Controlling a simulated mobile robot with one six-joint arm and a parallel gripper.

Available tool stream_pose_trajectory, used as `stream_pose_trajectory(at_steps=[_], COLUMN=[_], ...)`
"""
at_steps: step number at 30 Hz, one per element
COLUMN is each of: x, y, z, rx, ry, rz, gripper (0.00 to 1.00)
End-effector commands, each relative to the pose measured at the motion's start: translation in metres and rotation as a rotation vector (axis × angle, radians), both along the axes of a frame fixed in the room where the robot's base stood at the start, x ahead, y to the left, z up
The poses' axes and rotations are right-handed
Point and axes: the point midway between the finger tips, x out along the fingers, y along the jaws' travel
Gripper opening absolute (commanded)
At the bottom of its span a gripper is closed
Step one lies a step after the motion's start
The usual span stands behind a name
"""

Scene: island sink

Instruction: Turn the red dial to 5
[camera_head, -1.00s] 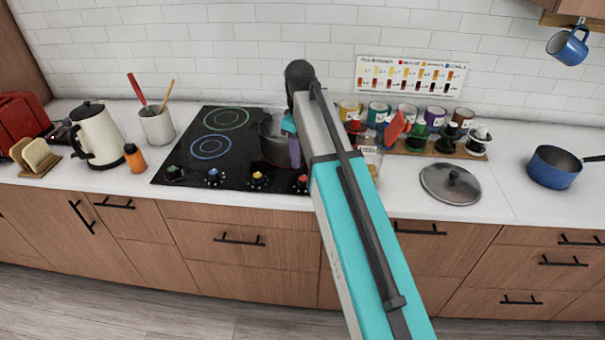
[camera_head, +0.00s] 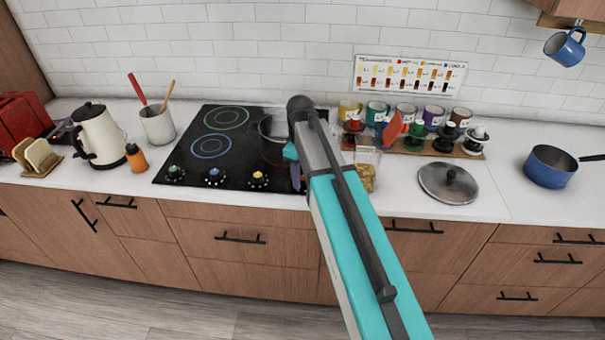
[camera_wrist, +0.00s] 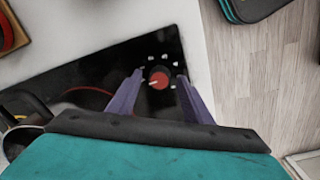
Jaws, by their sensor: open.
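The red dial (camera_wrist: 158,79) shows in the wrist view near the corner of the black cooktop (camera_wrist: 100,75), with white marks around it and a pale pointer line on its face. My gripper (camera_wrist: 160,74) is open, with one purple finger on each side of the dial. No contact can be made out. In the head view my gripper (camera_head: 297,177) is over the cooktop's front right corner (camera_head: 225,180), and my arm hides the red dial there. The number the dial points to is too small to read.
Green (camera_head: 174,173), blue (camera_head: 213,176) and yellow (camera_head: 258,179) dials line the cooktop's front edge. A pot (camera_head: 270,140) stands on the cooktop beside my gripper. A clear jar (camera_head: 366,170) and a lid (camera_head: 449,183) are to the right.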

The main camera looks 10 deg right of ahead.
Motion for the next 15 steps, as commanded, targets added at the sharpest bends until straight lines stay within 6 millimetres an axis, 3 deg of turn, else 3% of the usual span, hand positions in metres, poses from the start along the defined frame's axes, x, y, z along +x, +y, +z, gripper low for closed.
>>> stream_pose_trajectory(at_steps=[10, 11, 15], x=[0.0001, 0.0000, 0.0000], y=[0.0005, 0.0006, 0.0007], z=[-0.0022, -0.0022, -0.0021], rx=[0.000, 0.000, 0.000], ry=[0.000, 0.000, 0.000], rz=[0.001, 0.001, 0.001], gripper=[0.46, 0.44, 0.20])
